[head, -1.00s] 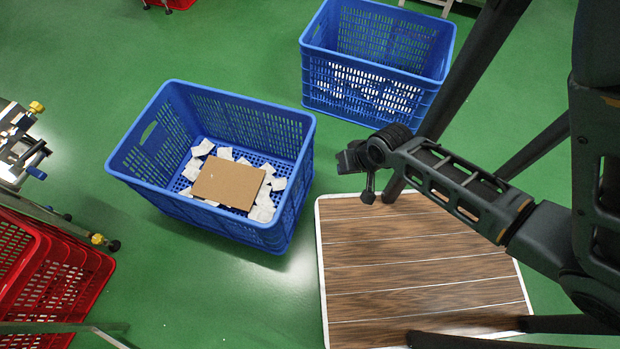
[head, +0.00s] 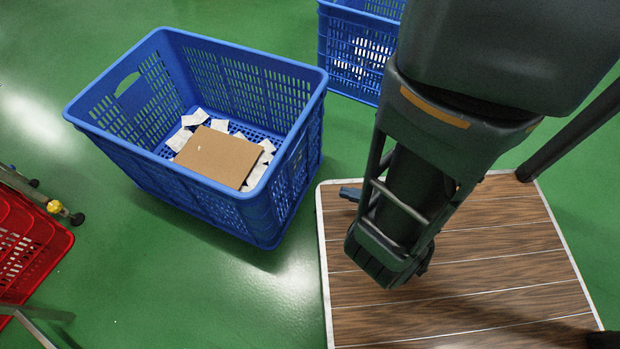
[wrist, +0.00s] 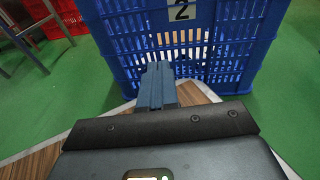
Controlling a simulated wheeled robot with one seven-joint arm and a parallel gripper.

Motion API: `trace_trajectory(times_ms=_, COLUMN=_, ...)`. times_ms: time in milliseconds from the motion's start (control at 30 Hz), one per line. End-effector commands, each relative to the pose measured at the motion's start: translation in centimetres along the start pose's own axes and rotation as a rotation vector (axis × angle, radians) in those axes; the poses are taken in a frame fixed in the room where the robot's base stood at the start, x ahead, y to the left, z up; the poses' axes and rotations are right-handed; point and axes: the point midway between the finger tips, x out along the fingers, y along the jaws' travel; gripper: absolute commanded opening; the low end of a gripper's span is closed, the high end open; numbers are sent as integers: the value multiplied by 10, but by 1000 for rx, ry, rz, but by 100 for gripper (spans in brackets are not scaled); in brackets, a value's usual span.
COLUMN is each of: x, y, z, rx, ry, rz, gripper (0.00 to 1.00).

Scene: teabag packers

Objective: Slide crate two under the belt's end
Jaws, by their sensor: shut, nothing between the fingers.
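Crate two (head: 120,98) is a blue mesh crate at the left of the head view, holding a cardboard sheet and several white packets. In the wrist view its near wall (wrist: 215,62) fills the upper middle and carries a white label with a "2". My gripper (wrist: 159,72) is shut and empty, its blue fingers pointing at that wall just below the label. Whether the fingertips touch the wall I cannot tell. In the head view my arm hides most of the gripper; a blue finger part (head: 349,193) shows right of the crate. I cannot make out the belt's end.
Another blue crate (head: 350,62) with white packets stands behind, partly hidden by my arm. Red crates (head: 28,248) stand at the left edge, beside a metal frame foot with a yellow fitting (head: 55,207). Green floor lies clear between them and crate two.

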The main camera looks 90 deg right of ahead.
Motion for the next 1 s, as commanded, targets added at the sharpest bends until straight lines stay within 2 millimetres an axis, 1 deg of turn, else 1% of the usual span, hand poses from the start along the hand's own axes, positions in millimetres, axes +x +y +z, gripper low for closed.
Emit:
trace_trajectory(times_ms=33, x=-3, y=-8, z=-9, rx=15, ry=-46, rz=-46, gripper=0)
trace_trajectory(times_ms=200, x=-10, y=-20, z=-6, rx=34, ry=-135, rz=-115, gripper=0)
trace_trajectory(times_ms=367, x=-4, y=-22, z=-3, rx=37, ry=-147, rz=-121, gripper=0)
trace_trajectory(times_ms=567, x=23, y=-24, z=0, rx=37, ry=-145, rz=-119, gripper=0)
trace_trajectory(times_ms=1000, x=93, y=-33, z=8, rx=35, ry=-144, rz=-121, gripper=0)
